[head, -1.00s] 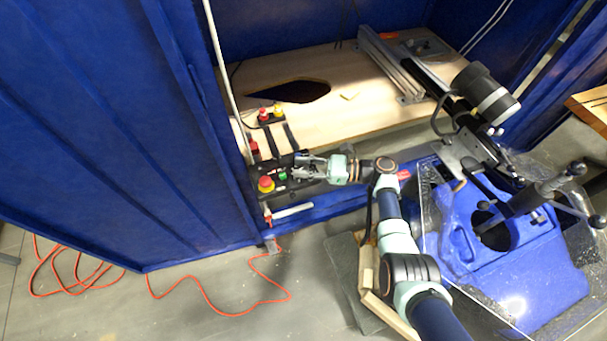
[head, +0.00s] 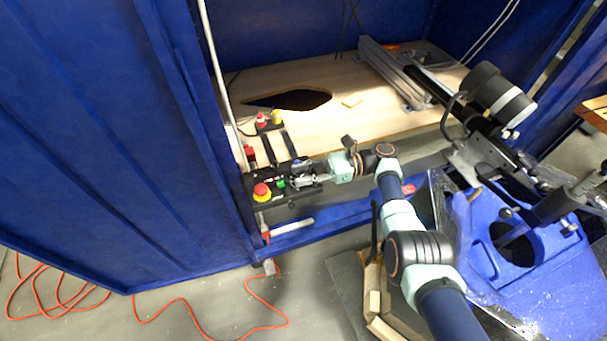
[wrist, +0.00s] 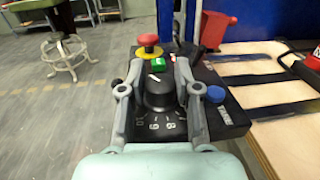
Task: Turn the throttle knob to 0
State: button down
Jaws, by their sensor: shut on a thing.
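The throttle knob (wrist: 158,97) is a black round dial on a black control box (wrist: 227,118). Its white mark points away from me, near the green button, and the printed numbers 8, 9 and 10 show on the near side. My gripper (wrist: 157,72) is shut on the knob, with one grey finger on each side of it. In the head view my gripper (head: 300,173) reaches the box from the right and hides the knob.
A red emergency button (wrist: 148,40) and a green button (wrist: 152,56) sit beyond the knob. A blue button (wrist: 216,94) is to its right. A wooden bench (head: 330,90) lies behind the box, and a blue wall (head: 110,130) stands left.

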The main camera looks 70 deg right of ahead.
aim_at(303, 174)
jog(key=c, duration=0.8)
grip_release()
notch_tip(303, 174, up, 10)
